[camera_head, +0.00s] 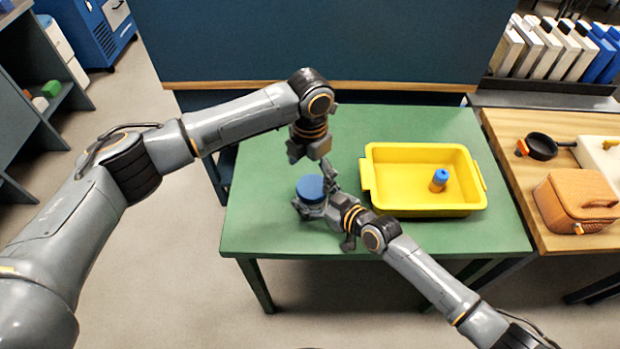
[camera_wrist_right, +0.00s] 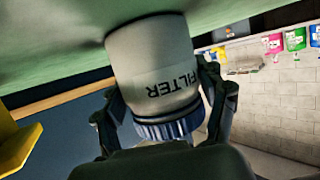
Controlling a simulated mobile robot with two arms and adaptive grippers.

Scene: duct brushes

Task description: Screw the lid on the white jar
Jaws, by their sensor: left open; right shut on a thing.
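The white jar (camera_wrist_right: 150,65) stands on the green table, marked FILTER; the right wrist view shows it upside down. The ridged blue lid (camera_head: 310,187) sits at the jar's top and also shows in the right wrist view (camera_wrist_right: 170,128). I cannot tell how tightly it is seated. My right gripper (camera_head: 317,194) is shut on the jar, with fingers on both sides of its body near the lid. My left gripper (camera_head: 308,158) is open and empty, pointing down above and just behind the lid. In the head view, the lid and right gripper hide most of the jar.
A yellow tray (camera_head: 412,208) holds a small blue-capped bottle (camera_head: 439,180) on the right of the green table (camera_head: 260,225). A wooden table at right holds a black pan (camera_head: 541,147) and a brown basket (camera_head: 580,200). The green table's left side is clear.

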